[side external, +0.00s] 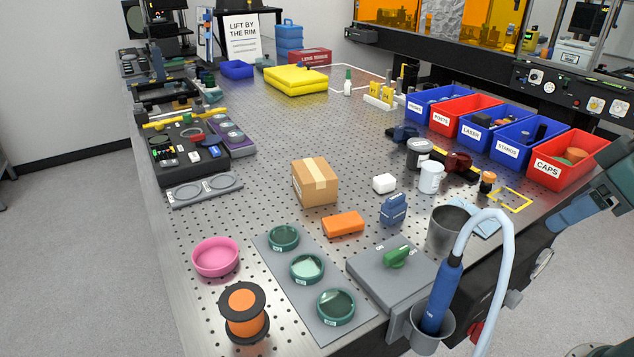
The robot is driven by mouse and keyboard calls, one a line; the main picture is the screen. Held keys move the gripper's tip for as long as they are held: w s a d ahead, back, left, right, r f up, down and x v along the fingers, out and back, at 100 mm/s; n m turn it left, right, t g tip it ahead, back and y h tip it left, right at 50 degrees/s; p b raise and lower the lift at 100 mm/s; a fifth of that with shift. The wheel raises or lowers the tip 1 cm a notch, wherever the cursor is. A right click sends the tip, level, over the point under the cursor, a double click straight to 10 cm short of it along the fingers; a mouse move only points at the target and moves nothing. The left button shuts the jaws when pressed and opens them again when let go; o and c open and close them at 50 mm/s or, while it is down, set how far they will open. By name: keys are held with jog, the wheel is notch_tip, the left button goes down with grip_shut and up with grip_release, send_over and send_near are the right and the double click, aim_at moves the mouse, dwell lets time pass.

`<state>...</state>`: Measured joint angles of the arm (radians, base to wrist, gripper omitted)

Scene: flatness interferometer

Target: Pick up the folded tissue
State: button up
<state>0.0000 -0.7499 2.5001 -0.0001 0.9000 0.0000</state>
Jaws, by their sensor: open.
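A pale blue flat piece (487,225), which looks like the folded tissue, lies on the perforated table near its right front edge. It is just behind and right of a grey metal cup (446,232), which hides part of it, and the curved pale hose passes in front of it. A small white rounded block (384,183) sits further left, and I cannot tell what it is made of. My gripper does not show clearly; only parts of my arm enter at the right edge.
A blue-handled tool (436,300) with a pale hose (507,250) stands in a holder at the front edge. A grey box with a green knob (397,257) is left of the cup. A yellow square frame (512,199) and labelled bins (546,170) lie behind.

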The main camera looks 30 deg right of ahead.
jog(key=w+r+m+g, duration=0.1)
jog(key=w+r+m, duration=0.35)
jog(key=w, duration=0.45)
jog(key=m+g, duration=0.5)
jog(key=m, duration=1)
send_over(392, 176)
notch_tip(392, 176, down, 11)
jog(key=shift+w+d+r, duration=0.1)
jog(key=shift+f, duration=4.25)
